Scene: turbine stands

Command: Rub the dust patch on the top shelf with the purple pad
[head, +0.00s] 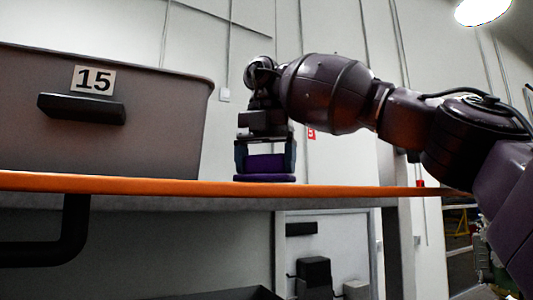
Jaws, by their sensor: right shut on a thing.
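The purple pad (265,165) is between the fingers of my right gripper (265,160), which is shut on it and points down. The pad's flat base sits at the level of the top shelf (330,189), seen nearly edge-on with an orange front edge. The pad looks to be at or very near the shelf surface; I cannot tell for certain if it touches. The dust patch cannot be seen from this low angle. My left gripper is not in view.
A grey bin (150,128) labelled 15, with a black handle, stands on the shelf left of my right gripper. The shelf to the right of the pad looks clear. Below are a dark bracket (75,230) and dark boxes (314,272).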

